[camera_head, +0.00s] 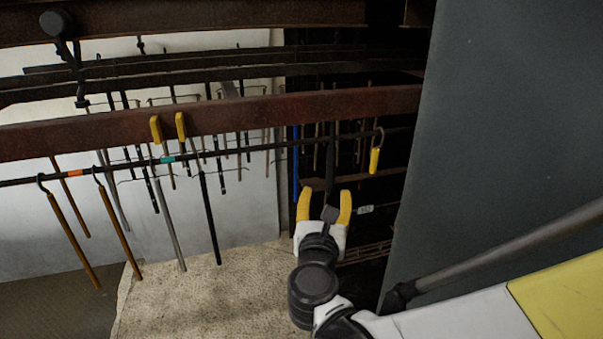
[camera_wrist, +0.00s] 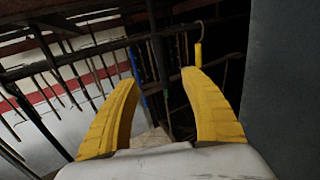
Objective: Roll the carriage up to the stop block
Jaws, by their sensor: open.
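A thin dark rail (camera_head: 240,148) crosses the head view below a rusty beam, with an orange band and a teal band on it. A small yellow piece (camera_head: 375,160) hangs from a ring or hook at the rail's right part. It also shows in the wrist view (camera_wrist: 198,54), beyond the right fingertip. I cannot tell for sure which part is the carriage, and I cannot make out a stop block. My gripper (camera_head: 325,198), with yellow fingers, is open and empty, below the rail and left of the yellow piece. In the wrist view (camera_wrist: 160,78) nothing sits between its fingers.
Two brown rods (camera_head: 70,232) and several other long rods hang from the rail and behind it on the left. A rusty beam (camera_head: 260,112) runs above. A large grey panel (camera_head: 490,130) closes off the right. Pale floor (camera_head: 210,300) lies below.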

